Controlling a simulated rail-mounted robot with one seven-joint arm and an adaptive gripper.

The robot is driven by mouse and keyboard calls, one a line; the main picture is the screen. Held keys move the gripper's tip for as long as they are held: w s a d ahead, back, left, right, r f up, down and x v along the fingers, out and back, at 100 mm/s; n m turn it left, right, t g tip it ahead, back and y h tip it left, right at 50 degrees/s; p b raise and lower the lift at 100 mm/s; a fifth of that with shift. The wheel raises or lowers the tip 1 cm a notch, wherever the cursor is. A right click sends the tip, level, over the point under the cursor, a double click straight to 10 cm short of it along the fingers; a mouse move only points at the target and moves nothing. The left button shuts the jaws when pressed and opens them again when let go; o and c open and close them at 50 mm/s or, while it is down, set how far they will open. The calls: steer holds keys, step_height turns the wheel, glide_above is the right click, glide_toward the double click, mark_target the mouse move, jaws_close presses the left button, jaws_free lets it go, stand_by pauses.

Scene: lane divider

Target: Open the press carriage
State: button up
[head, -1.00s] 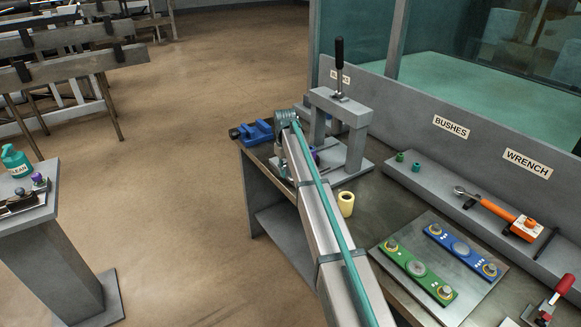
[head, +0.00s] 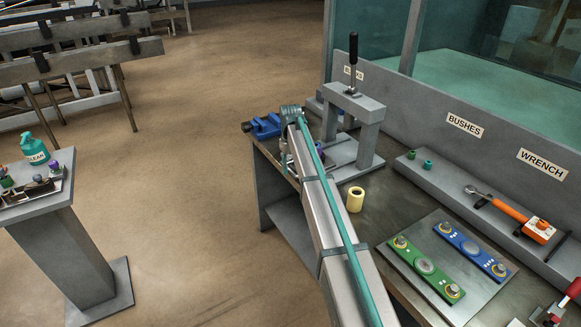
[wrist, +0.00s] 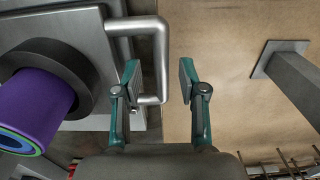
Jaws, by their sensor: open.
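The press (head: 368,112) is a grey frame with an upright black lever on the bench's far part in the head view. In the wrist view, a grey plate (wrist: 135,60) at the left, probably the press carriage, carries a bent metal handle (wrist: 162,60). A purple cylinder (wrist: 38,105) with a dark ring around it is beside the handle. My gripper (wrist: 160,75) is open. The handle's long bar appears between its two teal fingers; I cannot tell whether they touch it.
A blue vise-like block (head: 262,127) sits at the bench's left edge. A yellow sleeve (head: 355,200) stands near the press, and a plate (head: 470,285) with green and blue bars lies nearer. A pedestal (head: 75,245) stands at the left; the floor between is open.

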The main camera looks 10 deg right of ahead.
steer(key=shift+r, duration=0.1)
step_height(320, 180, up, 12)
stand_by(0.5)
